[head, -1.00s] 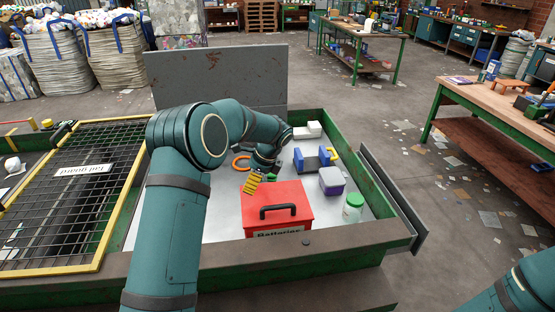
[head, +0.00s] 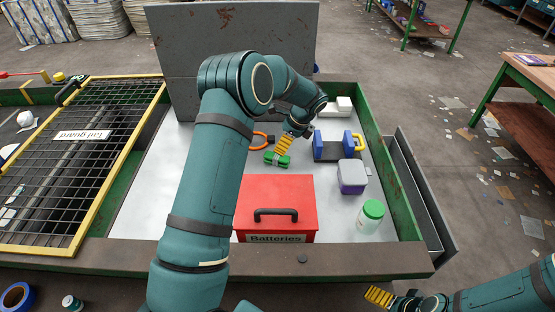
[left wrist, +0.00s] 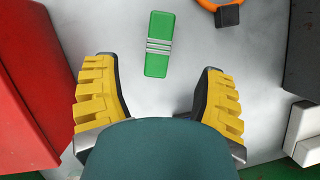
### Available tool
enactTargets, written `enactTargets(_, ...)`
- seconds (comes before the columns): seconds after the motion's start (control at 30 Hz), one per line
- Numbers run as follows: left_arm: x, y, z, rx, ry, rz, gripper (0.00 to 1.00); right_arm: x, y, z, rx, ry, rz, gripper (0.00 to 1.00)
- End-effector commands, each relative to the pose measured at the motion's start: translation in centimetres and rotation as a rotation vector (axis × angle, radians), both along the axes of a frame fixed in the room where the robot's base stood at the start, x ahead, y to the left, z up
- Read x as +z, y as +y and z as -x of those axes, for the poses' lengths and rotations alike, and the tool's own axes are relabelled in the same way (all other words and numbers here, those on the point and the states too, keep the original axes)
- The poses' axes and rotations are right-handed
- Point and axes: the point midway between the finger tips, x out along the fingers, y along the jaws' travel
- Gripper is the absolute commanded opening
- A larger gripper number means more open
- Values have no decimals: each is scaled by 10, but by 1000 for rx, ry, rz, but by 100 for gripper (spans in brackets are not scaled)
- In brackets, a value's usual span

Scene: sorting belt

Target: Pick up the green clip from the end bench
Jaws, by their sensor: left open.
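The green clip (head: 277,160) lies on the pale bench top behind the red box, partly hidden by my left gripper. In the left wrist view it is a green bar (left wrist: 158,50) with silvery bands across its middle. My left gripper (head: 284,147) is over the clip in the head view. Its yellow fingers (left wrist: 156,75) are spread apart with nothing between them, and the clip lies just beyond the fingertips, roughly centred. My right gripper (head: 379,296) is low at the right of the head view, away from the bench; its opening cannot be made out.
A red Batteries box (head: 300,190) stands in front of the clip. An orange ring (head: 259,147) lies behind it. Green side walls (head: 391,190) edge the bench.

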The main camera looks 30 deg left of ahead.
Motion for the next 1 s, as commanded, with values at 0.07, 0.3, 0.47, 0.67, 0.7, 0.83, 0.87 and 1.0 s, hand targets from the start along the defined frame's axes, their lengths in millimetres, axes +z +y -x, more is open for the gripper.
enactTargets(0.07,-13,5,1,2,2,-1,71,-2,0,0,0,1,0,95)
enactTargets(0.3,-29,12,2,1,0,-1,71,-3,0,1,2,2,0,95)
enactTargets(0.47,-40,14,4,0,1,0,71,-4,0,1,2,2,0,95)
enactTargets(0.67,-68,23,8,2,2,-1,71,-7,0,2,4,5,-1,95)
enactTargets(0.7,-72,24,8,2,2,-1,71,-7,0,2,4,5,-1,95)
enactTargets(0.83,-78,27,8,1,-1,0,71,-8,1,2,4,6,-2,95)
enactTargets(0.87,-78,26,8,0,-2,0,71,-8,1,2,4,6,-2,95)
enactTargets(1.0,-77,26,8,1,-1,0,72,-7,0,3,4,6,-2,95)
